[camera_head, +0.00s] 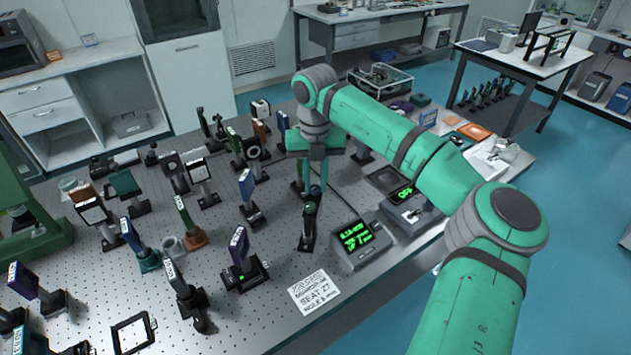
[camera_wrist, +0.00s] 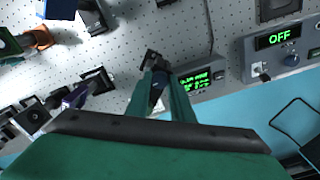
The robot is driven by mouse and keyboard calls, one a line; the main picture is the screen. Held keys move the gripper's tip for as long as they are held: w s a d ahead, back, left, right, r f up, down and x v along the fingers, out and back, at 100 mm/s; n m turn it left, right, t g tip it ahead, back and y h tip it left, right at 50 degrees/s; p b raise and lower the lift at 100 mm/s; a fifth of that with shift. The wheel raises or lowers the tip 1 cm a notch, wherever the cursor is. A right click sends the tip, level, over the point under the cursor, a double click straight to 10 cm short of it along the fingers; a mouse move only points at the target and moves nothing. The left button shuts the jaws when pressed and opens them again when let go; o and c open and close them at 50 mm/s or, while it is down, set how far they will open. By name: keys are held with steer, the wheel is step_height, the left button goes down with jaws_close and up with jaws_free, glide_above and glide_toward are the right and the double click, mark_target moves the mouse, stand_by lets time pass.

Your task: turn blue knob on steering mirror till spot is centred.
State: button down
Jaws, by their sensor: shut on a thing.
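My gripper (camera_head: 312,188) points down over the optical table, at a dark post-mounted optic (camera_head: 309,224) that I take for the steering mirror. In the wrist view my gripper's two green fingers (camera_wrist: 166,88) are closed around a small dark bluish piece, likely the blue knob (camera_wrist: 157,94). The fingers hide most of the knob, so its angle cannot be told. The mount's dark top (camera_wrist: 152,60) shows just beyond the fingertips. A readout box with green text (camera_head: 355,236) stands right of the mount; its text is too small to read surely.
Several post-mounted optics crowd the perforated table (camera_head: 225,305) to the left. A second box reading OFF (camera_head: 405,193) stands behind the readout. A printed card (camera_head: 313,291) lies near the front edge.

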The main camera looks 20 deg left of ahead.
mark_target(315, 187)
steer(key=n, duration=0.5)
steer(key=shift+r, duration=0.1)
steer(key=shift+n, duration=2.2)
steer(key=c, duration=1.6)
jaws_free()
steer(key=shift+o, duration=0.2)
step_height(315, 187, up, 11)
steer(key=shift+f, duration=0.2)
